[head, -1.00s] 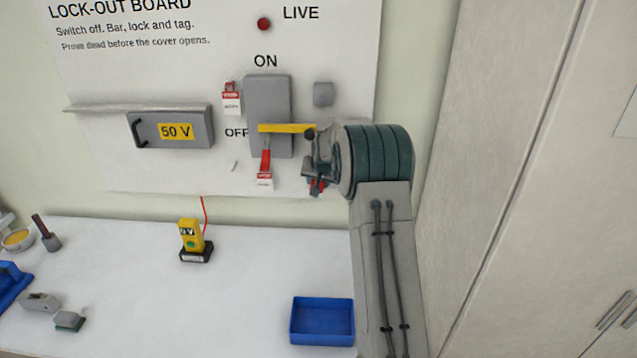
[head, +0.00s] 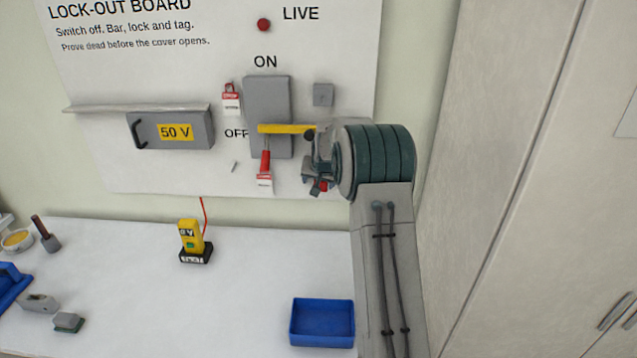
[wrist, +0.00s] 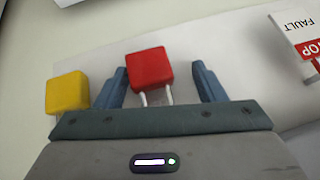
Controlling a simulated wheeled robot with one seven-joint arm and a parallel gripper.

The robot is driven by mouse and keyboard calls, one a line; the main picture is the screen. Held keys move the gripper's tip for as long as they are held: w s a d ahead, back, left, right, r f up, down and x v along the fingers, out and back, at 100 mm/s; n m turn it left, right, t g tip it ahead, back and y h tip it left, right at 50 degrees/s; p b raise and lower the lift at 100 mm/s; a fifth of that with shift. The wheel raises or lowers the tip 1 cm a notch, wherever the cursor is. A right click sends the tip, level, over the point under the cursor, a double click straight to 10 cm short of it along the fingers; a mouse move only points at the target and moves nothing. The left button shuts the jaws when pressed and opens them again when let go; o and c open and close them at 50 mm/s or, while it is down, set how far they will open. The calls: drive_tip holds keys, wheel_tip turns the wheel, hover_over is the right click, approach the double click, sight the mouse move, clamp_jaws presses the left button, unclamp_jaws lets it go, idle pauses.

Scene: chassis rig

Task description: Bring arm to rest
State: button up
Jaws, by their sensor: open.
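My arm reaches up to the lock-out board (head: 160,80) in the head view. My gripper (head: 314,180) is at the board's right side, below and right of the yellow bar (head: 285,129). In the wrist view my gripper (wrist: 162,75) has its two blue-grey fingers apart. A red padlock-like block (wrist: 150,68) with pale prongs lies in the gap between them, with space visible on both sides. A bit of red (head: 323,187) shows by the fingers in the head view. A yellow block (wrist: 67,93) is just outside the left finger.
The switch box (head: 268,105) has a red lock (head: 265,160) and white tag hanging below. Another tag (head: 231,99) hangs to its left. The 50 V drawer (head: 170,130) is further left. Below are a yellow tester (head: 191,236) and a blue tray (head: 322,342). A cabinet stands right.

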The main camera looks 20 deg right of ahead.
drive_tip(key=s+a+r+n+g+b, duration=0.1)
drive_tip(key=s+a+r, duration=0.25)
drive_tip(key=s, duration=0.45)
drive_tip(key=s+a+r+n+b, duration=0.1)
drive_tip(key=s+a+r, duration=0.25)
drive_tip(key=s, duration=0.45)
drive_tip(key=s+a+r+n+g+b, duration=0.1)
drive_tip(key=s+a+r, duration=0.25)
drive_tip(key=s, duration=0.55)
drive_tip(key=s+a+f+n, duration=0.1)
drive_tip(key=s+a+f, duration=0.1)
drive_tip(key=s, duration=0.8)
drive_tip(key=s+a+f+n+g+y, duration=0.1)
drive_tip(key=s+a, duration=0.1)
drive_tip(key=s, duration=0.8)
drive_tip(key=shift+s+f+n, duration=0.35)
drive_tip(key=shift+s+n, duration=0.05)
